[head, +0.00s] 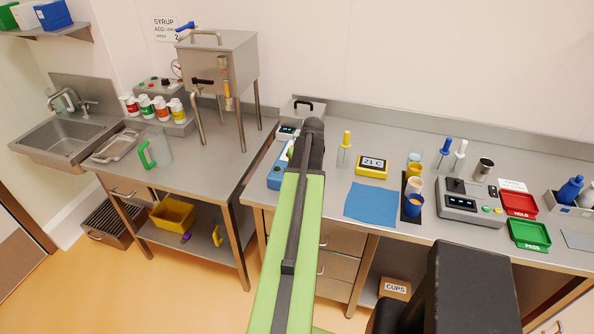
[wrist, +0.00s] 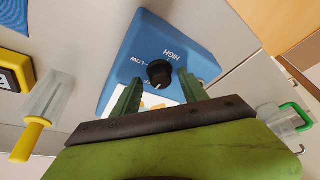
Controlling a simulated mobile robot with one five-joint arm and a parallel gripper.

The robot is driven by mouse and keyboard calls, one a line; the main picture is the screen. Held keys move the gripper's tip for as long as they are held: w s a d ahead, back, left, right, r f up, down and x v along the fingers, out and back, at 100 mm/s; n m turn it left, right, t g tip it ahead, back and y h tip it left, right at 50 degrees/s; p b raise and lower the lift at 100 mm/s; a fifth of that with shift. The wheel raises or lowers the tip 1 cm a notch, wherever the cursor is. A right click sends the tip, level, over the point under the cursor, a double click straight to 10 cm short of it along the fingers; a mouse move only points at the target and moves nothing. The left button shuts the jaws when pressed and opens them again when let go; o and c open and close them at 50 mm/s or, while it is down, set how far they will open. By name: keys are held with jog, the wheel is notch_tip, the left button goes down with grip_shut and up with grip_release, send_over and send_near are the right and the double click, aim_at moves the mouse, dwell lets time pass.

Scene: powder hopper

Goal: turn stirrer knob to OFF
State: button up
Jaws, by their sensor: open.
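The stirrer (wrist: 143,42) is a blue box with a black round knob (wrist: 158,72) and the printed words HIGH and LOW. In the head view the blue stirrer (head: 275,177) shows only in part, behind my arm. My gripper (wrist: 160,77) is open, with one green finger on each side of the knob in the wrist view. Whether the fingers touch the knob, I cannot tell. The knob's pointer mark is too small to read surely. No OFF label is readable; a white area with yellow marks is partly hidden by my gripper.
A balance (head: 300,113) stands behind. A green-handled jug (head: 152,150) is on the left bench. A blue mat (head: 371,204) lies at right.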

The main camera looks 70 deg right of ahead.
jog(key=p+v, duration=1.6)
jog(key=v, duration=0.1)
jog(key=shift+s+r, duration=0.15)
jog(key=shift+s, duration=0.05)
jog(key=shift+a, duration=0.1)
